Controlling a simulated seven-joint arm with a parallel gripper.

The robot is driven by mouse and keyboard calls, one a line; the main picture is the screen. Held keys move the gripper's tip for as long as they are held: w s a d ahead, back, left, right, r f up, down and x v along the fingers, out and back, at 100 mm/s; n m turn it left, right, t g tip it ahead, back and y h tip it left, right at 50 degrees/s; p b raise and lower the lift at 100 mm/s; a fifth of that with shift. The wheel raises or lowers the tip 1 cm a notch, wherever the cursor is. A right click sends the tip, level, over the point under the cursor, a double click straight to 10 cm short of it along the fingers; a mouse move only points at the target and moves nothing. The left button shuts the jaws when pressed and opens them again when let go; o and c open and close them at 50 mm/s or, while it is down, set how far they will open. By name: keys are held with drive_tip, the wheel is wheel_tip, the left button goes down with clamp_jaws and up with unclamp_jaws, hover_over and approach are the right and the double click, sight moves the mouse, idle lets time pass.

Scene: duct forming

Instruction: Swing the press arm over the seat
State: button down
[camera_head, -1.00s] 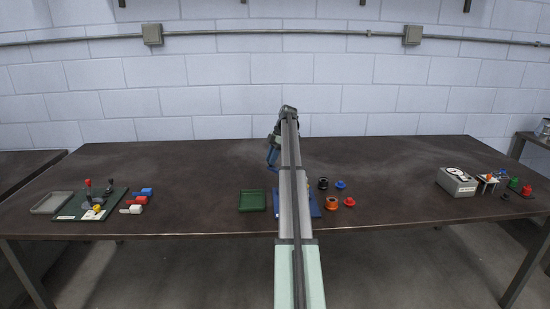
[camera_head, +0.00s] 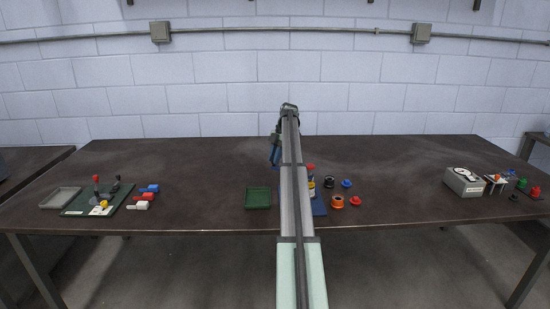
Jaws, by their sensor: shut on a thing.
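My gripper (camera_head: 275,158) shows small and blue just left of my arm, over the middle of the table. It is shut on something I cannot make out. A blue base plate (camera_head: 319,206) lies mostly hidden behind my arm. An upright part with a red top (camera_head: 311,167) and yellow and blue below shows just right of my arm, by the plate. I cannot tell the press arm or the seat apart, as my arm covers most of that place.
A green tray (camera_head: 258,197) sits left of my arm. Flanged rings and caps, one orange (camera_head: 337,202), lie to the right. A board with levers (camera_head: 97,199) and a grey tray (camera_head: 60,198) stand far left. A grey box (camera_head: 463,182) stands right. Table between is clear.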

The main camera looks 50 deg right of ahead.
drive_tip(key=c, duration=0.9)
unclamp_jaws()
drive_tip(key=shift+c, duration=0.2)
drive_tip(key=s+d+m+t+h, duration=0.45)
drive_tip(key=d+m, duration=0.25)
drive_tip(key=m, duration=1)
drive_tip(key=v, duration=1.4)
drive_tip(key=w+a+f+n, duration=0.1)
drive_tip(key=w+a+f, duration=0.2)
drive_tip(key=w+a, duration=0.7)
drive_tip(key=w+a+f+n+t+y, duration=0.1)
drive_tip(key=w+a+f, duration=0.2)
drive_tip(key=w+a, duration=0.8)
drive_tip(key=w+a+f+n, duration=0.1)
drive_tip(key=w+a+f, duration=0.3)
drive_tip(key=w+a, duration=0.6)
drive_tip(key=shift+w+a+t, duration=0.25)
drive_tip(key=shift+a+t, duration=0.1)
drive_tip(key=shift+a, duration=0.75)
